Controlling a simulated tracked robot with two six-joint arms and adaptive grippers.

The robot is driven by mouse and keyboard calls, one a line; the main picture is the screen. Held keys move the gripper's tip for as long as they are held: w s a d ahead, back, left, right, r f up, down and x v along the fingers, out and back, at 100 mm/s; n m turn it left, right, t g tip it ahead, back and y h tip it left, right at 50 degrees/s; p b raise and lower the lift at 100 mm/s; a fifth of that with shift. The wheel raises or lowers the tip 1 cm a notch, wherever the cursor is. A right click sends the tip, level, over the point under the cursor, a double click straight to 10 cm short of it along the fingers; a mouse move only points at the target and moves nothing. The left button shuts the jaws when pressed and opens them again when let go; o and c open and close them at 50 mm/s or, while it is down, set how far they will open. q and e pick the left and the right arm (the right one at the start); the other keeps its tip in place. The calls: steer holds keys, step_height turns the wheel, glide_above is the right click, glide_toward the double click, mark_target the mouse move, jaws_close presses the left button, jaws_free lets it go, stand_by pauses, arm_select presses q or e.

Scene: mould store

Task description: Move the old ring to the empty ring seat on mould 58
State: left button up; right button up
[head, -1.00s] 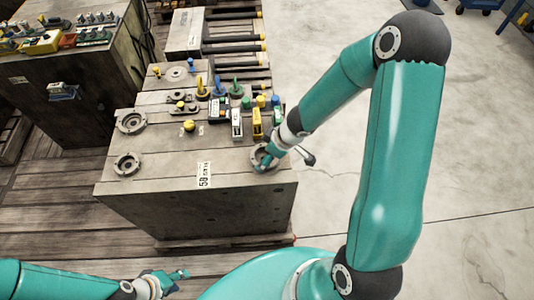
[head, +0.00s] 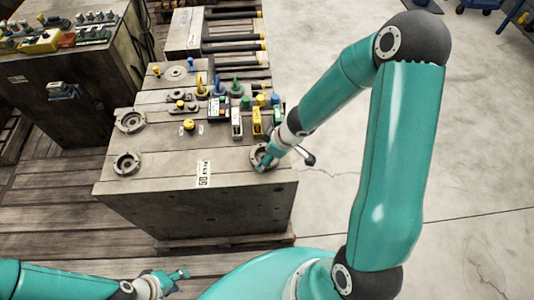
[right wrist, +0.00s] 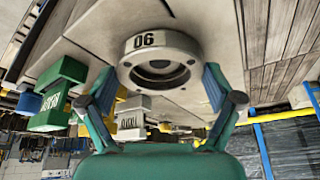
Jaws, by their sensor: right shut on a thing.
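A grey ring (right wrist: 160,60) with bolt holes and a number reading like 06 fills the middle of the right wrist view. My right gripper (right wrist: 160,88) is shut on it, one finger on each side. In the head view my right gripper (head: 265,160) is at the front right corner of the mould (head: 160,190), hiding part of the ring. The mould has a white tag (head: 204,174), too small to read surely. Two round ring fittings, one at the left front (head: 126,163) and one behind it (head: 130,121), show on its top. My left gripper (head: 178,278) looks open and empty, low in front of the mould.
Several coloured plugs, including a yellow one (head: 189,124), and a yellow block (head: 257,122) stand on the mould's top, left of my right gripper. A flat round fitting (head: 176,73) lies farther back. Another loaded block (head: 70,90) stands at left.

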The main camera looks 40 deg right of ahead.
steer(key=shift+f+b, duration=0.2)
steer(key=shift+b, duration=0.1)
stand_by(0.4)
steer(key=o, duration=1.4)
